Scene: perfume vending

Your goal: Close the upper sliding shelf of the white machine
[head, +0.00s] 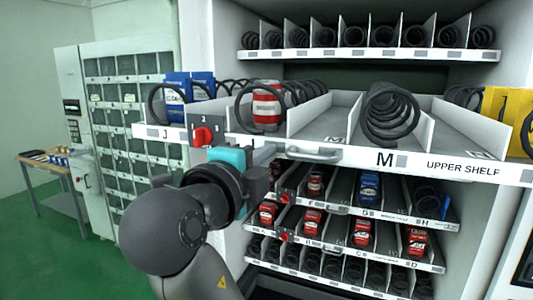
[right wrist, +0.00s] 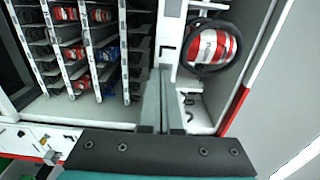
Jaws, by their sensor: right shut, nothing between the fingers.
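The white machine (head: 505,60) has its upper sliding shelf (head: 440,168), labelled "UPPER SHELF", pulled out towards me. The shelf carries coil springs, a red-and-white can (head: 266,106), blue boxes (head: 190,92) at its left and yellow boxes (head: 505,105) at its right. A grey handle (head: 314,153) sits on the shelf front. My right gripper (head: 270,162) is at the shelf front, left of the handle. In the right wrist view its fingers (right wrist: 163,95) are shut and empty, close against the shelf front (right wrist: 168,45); I cannot tell whether they touch. My left gripper is out of view.
Lower shelves (head: 345,222) with red and blue goods and red knobs lie below the pulled-out shelf. A spring shelf (head: 370,54) is above it. A locker-like cabinet (head: 125,110) and a wooden table (head: 45,165) stand at the left. Green floor (head: 60,250) is clear there.

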